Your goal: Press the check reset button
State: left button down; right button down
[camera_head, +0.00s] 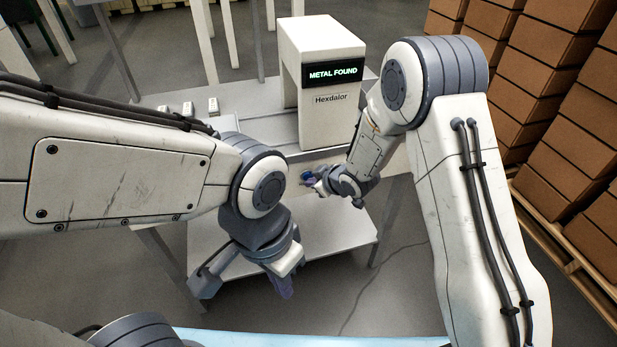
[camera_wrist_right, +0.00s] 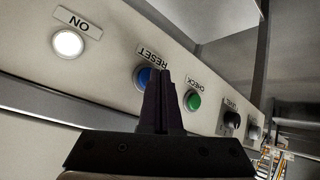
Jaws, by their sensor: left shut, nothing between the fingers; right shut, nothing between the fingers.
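In the right wrist view, a slanted panel carries a round blue button (camera_wrist_right: 142,77) beside a RESET label and a green button (camera_wrist_right: 193,101) beside a CHECK label. My right gripper (camera_wrist_right: 162,80) is shut and empty. Its fingertips overlap the right part of the blue button and point at the panel between the two buttons; I cannot tell whether they touch. In the head view, the right gripper (camera_head: 311,181) is at the front of the machine (camera_head: 321,120), whose display reads METAL FOUND. My left gripper (camera_head: 284,287) is shut and empty, pointing down at lower centre, away from the panel.
A low grey shelf (camera_head: 335,222) lies below the machine. Stacked brown boxes (camera_head: 556,95) stand at the right. Small white items (camera_head: 188,108) lie on the bench at left.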

jog(key=shift+w+a, duration=0.15)
jog(key=shift+w, duration=0.25)
dwell(0.5)
jog(key=shift+s, duration=0.15)
jog(key=shift+s+d, duration=0.25)
jog(key=shift+s, duration=0.45)
jog(key=s, duration=0.1)
jog(key=s+d+b, duration=0.1)
jog(key=s, duration=0.2)
jog(key=shift+s+d, duration=0.3)
jog(key=shift+s, duration=0.05)
jog(key=shift+r, duration=0.1)
dwell(0.5)
